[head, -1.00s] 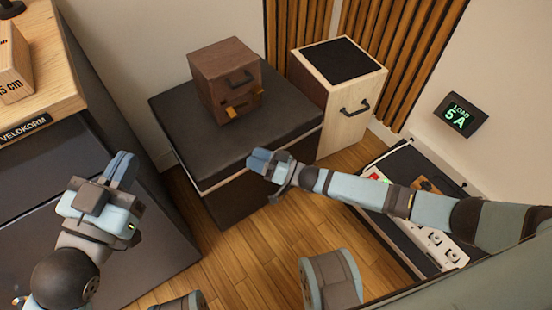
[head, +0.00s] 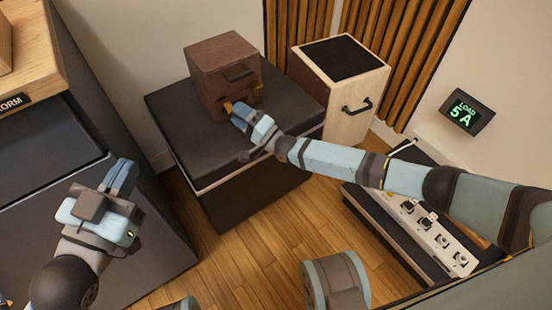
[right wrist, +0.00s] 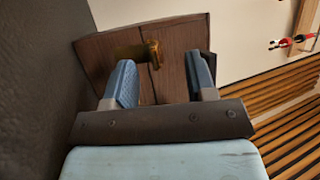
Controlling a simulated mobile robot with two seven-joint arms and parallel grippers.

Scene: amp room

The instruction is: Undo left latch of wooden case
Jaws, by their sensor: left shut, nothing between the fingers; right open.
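The dark brown wooden case (head: 221,68) stands on a black padded bench, with a dark handle on its front. A brass latch (head: 228,106) shows low on its front left; it also shows in the right wrist view (right wrist: 132,52). My right gripper (head: 238,115) is open just in front of this latch and partly covers the case's lower front. In the right wrist view its blue fingers (right wrist: 162,82) are apart, with the latch ahead between them, nearer the left finger. Contact cannot be made out. My left gripper (head: 124,176) is shut and empty, far from the case.
The bench's black top (head: 182,125) is clear around the case. A light wood box (head: 346,100) with a black top and handle stands right of the bench. A wooden-topped cabinet (head: 30,50) is at left. A panel with switches (head: 425,225) lies under my right arm.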

